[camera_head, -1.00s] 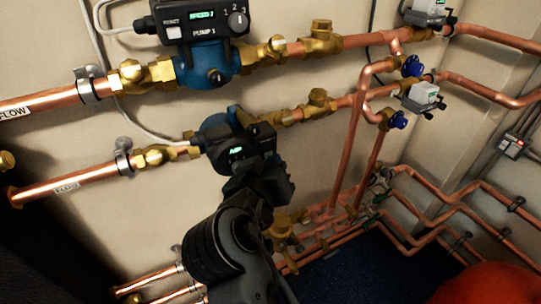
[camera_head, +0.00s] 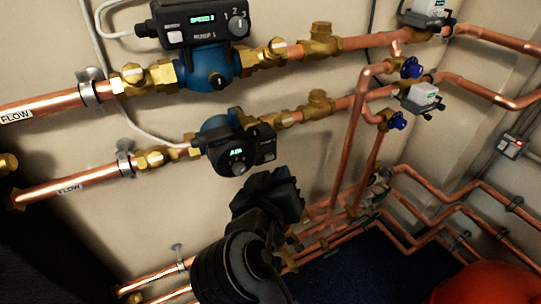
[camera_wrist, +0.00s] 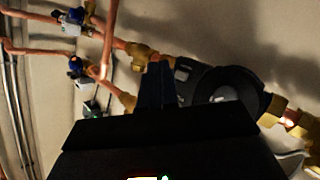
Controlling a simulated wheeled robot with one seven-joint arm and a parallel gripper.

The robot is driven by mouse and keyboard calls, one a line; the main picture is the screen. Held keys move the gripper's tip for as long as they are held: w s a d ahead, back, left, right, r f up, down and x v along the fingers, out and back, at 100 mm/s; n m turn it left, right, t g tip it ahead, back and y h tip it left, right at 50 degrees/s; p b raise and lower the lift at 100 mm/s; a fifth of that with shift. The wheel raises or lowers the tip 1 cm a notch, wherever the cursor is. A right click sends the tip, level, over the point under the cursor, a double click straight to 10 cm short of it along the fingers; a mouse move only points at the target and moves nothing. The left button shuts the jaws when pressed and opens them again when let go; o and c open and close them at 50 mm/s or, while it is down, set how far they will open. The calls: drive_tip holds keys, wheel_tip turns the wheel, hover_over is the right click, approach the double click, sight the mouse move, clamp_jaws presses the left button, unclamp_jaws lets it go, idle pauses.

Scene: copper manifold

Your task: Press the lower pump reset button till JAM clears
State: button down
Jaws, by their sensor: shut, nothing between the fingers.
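The lower pump (camera_head: 216,133) has a blue body and a black control head on the lower copper pipe. Its small green display (camera_head: 236,152) shows short text that looks like AIR, not JAM. A round dial sits below the display. A pale square button (camera_head: 269,157) is at the head's right end; it also shows in the wrist view (camera_wrist: 183,70), where the dark round pump face (camera_wrist: 228,92) is beside it. My gripper (camera_head: 282,178) is shut and empty, below and in front of the pump head, apart from it. Its fingers (camera_wrist: 157,84) point toward the button area in the wrist view.
The upper pump (camera_head: 205,65) shows SPEED and a number on its display, with its own reset button and dial. Copper pipes with brass valves run along the wall. Blue-handled valves (camera_head: 397,121) stand right. A red rounded object (camera_head: 475,284) is at lower right.

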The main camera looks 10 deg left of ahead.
drive_tip(key=s+d, duration=0.2)
drive_tip(key=s, duration=0.1)
drive_tip(key=shift+p, duration=0.35)
drive_tip(key=shift+d, duration=0.1)
idle(0.5)
drive_tip(key=s+d+f+n+g+y, duration=0.15)
drive_tip(key=s+d+f+y, duration=0.25)
drive_tip(key=s+d+f, duration=0.9)
drive_tip(key=s+d+r+m+t+h, duration=0.1)
drive_tip(key=s+d+r, duration=0.3)
drive_tip(key=s, duration=0.7)
drive_tip(key=s+d+r+m+t, duration=0.1)
drive_tip(key=s+d+r+m, duration=0.3)
drive_tip(key=s, duration=0.7)
wheel_tip(320, 180, up, 2)
drive_tip(key=shift+d+r+h, duration=0.25)
drive_tip(key=shift+d+h, duration=0.15)
drive_tip(key=shift+d, duration=0.3)
